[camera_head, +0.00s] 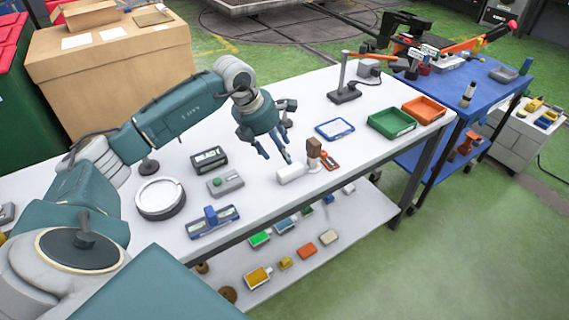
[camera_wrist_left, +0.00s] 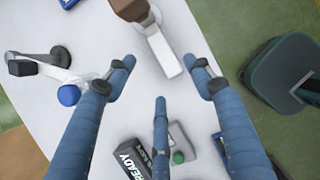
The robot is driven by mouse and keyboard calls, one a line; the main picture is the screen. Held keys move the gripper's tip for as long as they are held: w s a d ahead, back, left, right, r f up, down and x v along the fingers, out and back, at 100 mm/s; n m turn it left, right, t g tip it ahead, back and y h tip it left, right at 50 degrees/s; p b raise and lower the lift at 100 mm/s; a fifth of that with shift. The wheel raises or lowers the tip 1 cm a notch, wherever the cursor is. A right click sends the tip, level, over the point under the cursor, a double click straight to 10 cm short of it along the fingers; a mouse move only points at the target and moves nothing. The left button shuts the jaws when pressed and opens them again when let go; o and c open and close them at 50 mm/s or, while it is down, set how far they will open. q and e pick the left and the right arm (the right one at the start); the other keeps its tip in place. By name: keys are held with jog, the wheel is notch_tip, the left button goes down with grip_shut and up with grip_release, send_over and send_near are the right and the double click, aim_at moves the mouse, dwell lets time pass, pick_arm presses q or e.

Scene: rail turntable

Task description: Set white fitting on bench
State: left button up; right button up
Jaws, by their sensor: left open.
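The white fitting (camera_head: 291,174) lies on the white bench (camera_head: 372,110), near its front edge. It touches or stands close beside a brown-topped upright piece (camera_head: 314,150); I cannot tell if they are joined. In the left wrist view the fitting (camera_wrist_left: 164,52) shows as a pale bar just beyond the fingertips, with the brown block (camera_wrist_left: 130,8) at its far end. My left gripper (camera_head: 280,155) is above the bench, just behind and over the fitting. Its three fingers (camera_wrist_left: 162,80) are spread, with nothing between them. My right gripper is not in view.
An orange tool (camera_head: 331,160) lies right of the fitting. A grey box with a green button (camera_head: 226,182), a READY display (camera_head: 209,159) and a round dial (camera_head: 160,198) stand to the left. A blue frame (camera_head: 335,129), green tray (camera_head: 391,122) and orange tray (camera_head: 423,109) lie to the right.

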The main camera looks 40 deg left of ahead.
pick_arm(q)
jog(key=shift+v, duration=1.5)
jog(key=shift+d, duration=0.1)
